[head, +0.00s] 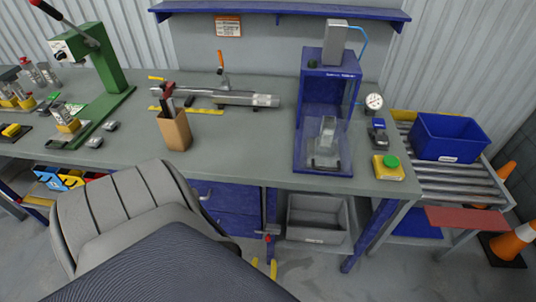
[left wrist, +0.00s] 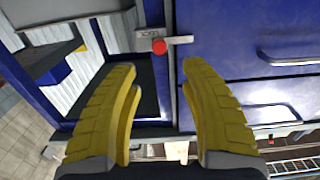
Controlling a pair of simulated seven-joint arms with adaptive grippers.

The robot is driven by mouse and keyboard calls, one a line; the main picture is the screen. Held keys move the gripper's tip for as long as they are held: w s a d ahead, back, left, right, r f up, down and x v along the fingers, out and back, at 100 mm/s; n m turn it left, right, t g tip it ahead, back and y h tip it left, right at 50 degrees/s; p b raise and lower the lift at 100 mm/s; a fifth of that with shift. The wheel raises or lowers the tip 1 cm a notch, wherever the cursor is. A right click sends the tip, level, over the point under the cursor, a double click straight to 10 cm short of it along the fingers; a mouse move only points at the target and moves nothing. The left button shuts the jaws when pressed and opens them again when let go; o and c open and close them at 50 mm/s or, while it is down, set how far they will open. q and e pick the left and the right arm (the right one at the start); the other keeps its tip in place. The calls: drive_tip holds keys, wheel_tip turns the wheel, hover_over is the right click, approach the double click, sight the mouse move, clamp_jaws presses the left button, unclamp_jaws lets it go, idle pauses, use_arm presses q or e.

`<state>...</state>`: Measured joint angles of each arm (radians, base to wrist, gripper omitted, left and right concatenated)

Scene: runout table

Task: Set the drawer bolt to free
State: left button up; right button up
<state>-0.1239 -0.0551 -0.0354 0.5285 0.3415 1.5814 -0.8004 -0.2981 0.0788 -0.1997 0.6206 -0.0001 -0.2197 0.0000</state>
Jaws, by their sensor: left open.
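The drawer bolt shows in the left wrist view as a metal bar (left wrist: 181,40) with a red knob (left wrist: 159,46), on the strip beside the blue drawers (left wrist: 230,60). A small pale label (left wrist: 148,33) sits by the knob; I cannot read it surely. In the head view the red knob (head: 267,237) is small, at the right edge of the drawer unit (head: 225,197) under the bench. My left gripper (head: 264,267) shows there as yellow fingertips just below the knob. In the wrist view the left gripper (left wrist: 159,68) is open and empty, with the knob beyond the fingertips. My right gripper is not in view.
A grey chair (head: 120,212) stands left of the drawers, close to the bench (head: 240,160). A grey bin (head: 317,218) sits under the bench to the right, beyond a blue post. The drawers have metal handles (left wrist: 290,62). The floor before the bin is clear.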

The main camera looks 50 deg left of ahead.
use_arm(q)
drive_tip(key=x, duration=1)
drive_tip(key=shift+w+a, duration=0.15)
drive_tip(key=shift+w, duration=0.1)
clamp_jaws()
drive_tip(key=shift+w, duration=0.1)
idle(0.4)
